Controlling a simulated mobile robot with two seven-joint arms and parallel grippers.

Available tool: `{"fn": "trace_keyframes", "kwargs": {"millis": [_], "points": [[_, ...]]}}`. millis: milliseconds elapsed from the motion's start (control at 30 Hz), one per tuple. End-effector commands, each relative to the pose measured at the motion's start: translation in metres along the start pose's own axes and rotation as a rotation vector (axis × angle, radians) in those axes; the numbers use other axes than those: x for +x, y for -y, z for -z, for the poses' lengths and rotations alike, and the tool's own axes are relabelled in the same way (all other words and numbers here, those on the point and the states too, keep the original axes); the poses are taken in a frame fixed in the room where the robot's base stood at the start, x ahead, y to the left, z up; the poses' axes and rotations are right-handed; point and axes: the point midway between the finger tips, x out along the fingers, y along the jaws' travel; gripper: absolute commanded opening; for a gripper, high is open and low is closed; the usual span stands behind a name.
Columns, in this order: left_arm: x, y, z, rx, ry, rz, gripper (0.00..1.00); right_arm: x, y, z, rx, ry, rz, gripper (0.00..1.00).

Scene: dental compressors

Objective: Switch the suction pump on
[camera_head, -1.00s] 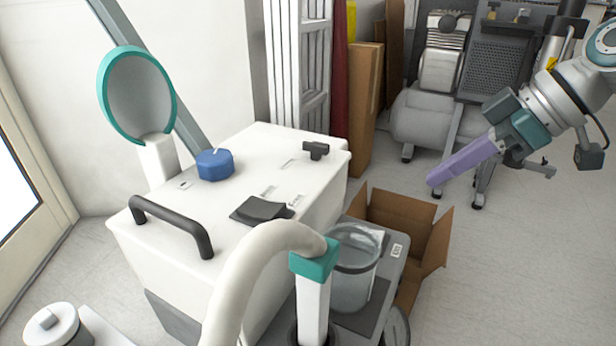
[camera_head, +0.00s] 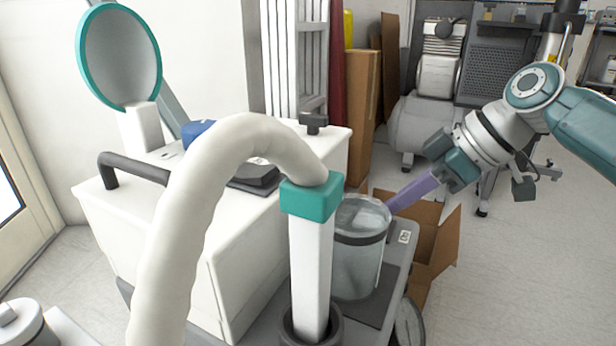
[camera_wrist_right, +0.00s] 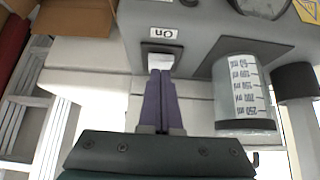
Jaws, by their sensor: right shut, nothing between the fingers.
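The suction pump is a white cabinet with a grey base unit (camera_head: 398,262). A clear canister (camera_head: 360,270) and a thick cream hose with a teal collar (camera_head: 310,196) stand at its front. In the right wrist view, a white switch (camera_wrist_right: 162,61) sits in a dark frame on the grey panel beside an "On" label (camera_wrist_right: 163,33). My right gripper (camera_wrist_right: 160,78) is shut and empty, its purple fingertips at the switch's edge. Whether they touch it I cannot tell. In the head view the right gripper (camera_head: 396,203) reaches behind the canister. My left gripper is not in view.
An open cardboard box (camera_head: 440,250) lies on the floor beside the pump, under my right arm. A compressor (camera_head: 425,120) stands at the back.

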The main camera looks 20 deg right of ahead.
Motion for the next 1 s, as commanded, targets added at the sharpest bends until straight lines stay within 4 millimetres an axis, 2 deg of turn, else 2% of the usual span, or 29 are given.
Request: {"fn": "trace_keyframes", "kwargs": {"millis": [67,433,533,767,1000], "points": [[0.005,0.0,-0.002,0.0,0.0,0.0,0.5,0.004,0.0,-0.004,0.001,0.0,0.0,0.0],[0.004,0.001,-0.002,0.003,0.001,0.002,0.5,0.004,0.0,-0.005,0.001,0.0,0.0,0.0],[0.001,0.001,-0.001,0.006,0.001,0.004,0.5,0.008,0.0,-0.013,0.002,0.003,0.001,0.0],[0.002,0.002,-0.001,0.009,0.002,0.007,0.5,0.009,0.0,-0.012,0.0,-0.004,0.0,0.0],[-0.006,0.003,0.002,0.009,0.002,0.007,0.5,0.002,0.0,-0.006,0.0,-0.005,0.0,0.0]]}}
